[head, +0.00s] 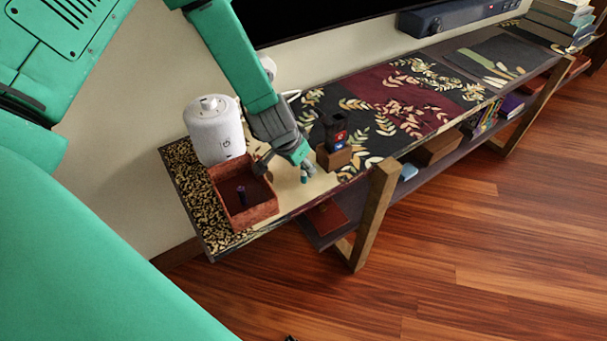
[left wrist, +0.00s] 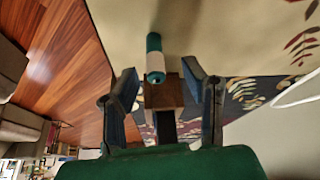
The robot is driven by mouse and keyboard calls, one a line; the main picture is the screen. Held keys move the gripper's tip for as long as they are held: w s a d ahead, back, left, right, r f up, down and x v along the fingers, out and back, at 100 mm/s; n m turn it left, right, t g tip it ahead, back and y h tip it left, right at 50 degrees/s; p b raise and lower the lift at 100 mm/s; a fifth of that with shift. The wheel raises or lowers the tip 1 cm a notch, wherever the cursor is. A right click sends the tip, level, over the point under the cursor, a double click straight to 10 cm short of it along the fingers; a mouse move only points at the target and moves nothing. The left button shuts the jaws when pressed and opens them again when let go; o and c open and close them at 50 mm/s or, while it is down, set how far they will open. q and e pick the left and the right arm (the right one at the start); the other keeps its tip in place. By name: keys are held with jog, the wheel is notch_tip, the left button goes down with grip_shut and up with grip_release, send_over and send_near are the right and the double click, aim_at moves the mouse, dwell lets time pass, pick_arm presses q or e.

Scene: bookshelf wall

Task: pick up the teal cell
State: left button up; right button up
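The teal cell (left wrist: 154,58) is a small cylinder with teal ends and a white band. In the left wrist view it shows between and just beyond my left gripper's (left wrist: 160,74) spread fingers. In the head view the cell (head: 304,177) is a small teal bit on the pale part of the shelf top, just below my left gripper (head: 285,162). The gripper is open, and I see no grip on the cell. My right gripper cannot be made out.
A wooden block (head: 333,158) carrying a dark device (head: 333,125) is close on the right. The shelf's front edge is near.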

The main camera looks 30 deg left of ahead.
pick_arm(q)
jog(key=shift+d+r, duration=0.15)
jog(key=shift+d, duration=0.1)
grip_shut()
jog(key=shift+r, duration=0.1)
